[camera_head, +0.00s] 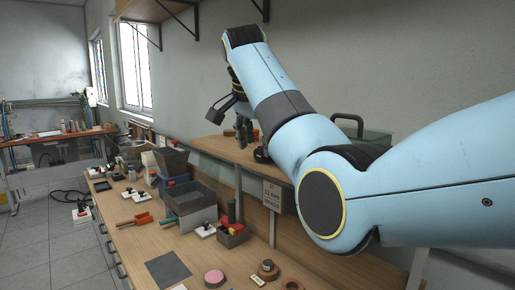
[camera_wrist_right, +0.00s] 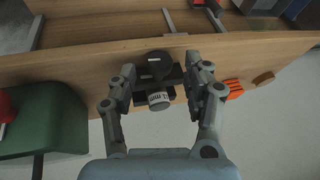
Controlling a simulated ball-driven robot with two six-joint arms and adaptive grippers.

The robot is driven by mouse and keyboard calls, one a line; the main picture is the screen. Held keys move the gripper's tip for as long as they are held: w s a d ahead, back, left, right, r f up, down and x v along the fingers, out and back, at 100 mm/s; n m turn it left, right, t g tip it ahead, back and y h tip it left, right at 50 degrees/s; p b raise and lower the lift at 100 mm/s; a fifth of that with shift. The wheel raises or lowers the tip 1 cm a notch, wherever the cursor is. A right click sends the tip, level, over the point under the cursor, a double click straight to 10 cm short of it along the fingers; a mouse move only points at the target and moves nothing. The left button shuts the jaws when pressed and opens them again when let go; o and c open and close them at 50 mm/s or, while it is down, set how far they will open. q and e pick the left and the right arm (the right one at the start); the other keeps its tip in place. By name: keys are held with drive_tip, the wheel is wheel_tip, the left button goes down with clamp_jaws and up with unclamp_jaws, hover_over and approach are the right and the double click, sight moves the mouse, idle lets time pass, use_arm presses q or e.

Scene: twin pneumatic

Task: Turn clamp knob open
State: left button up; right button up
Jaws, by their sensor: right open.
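My right gripper (camera_wrist_right: 162,68) is open in the right wrist view, its two fingers apart on either side of a dark clamp-like fixture. The fixture has a round black knob (camera_wrist_right: 158,63) on top, close to the wooden shelf edge, and a pale ribbed cylinder (camera_wrist_right: 159,101) below it. I cannot tell whether the fingers touch either part. In the head view my right gripper (camera_head: 243,128) hangs over the upper shelf, partly hidden by my arm, with a small black round part (camera_head: 262,155) at its right. My left gripper is not in view.
The wooden shelf (camera_head: 222,147) carries a green case (camera_head: 375,136) on the right and an orange item (camera_wrist_right: 233,89).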

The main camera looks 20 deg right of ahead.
sight(262, 154)
drive_tip(key=shift+x, duration=1.4)
clamp_jaws()
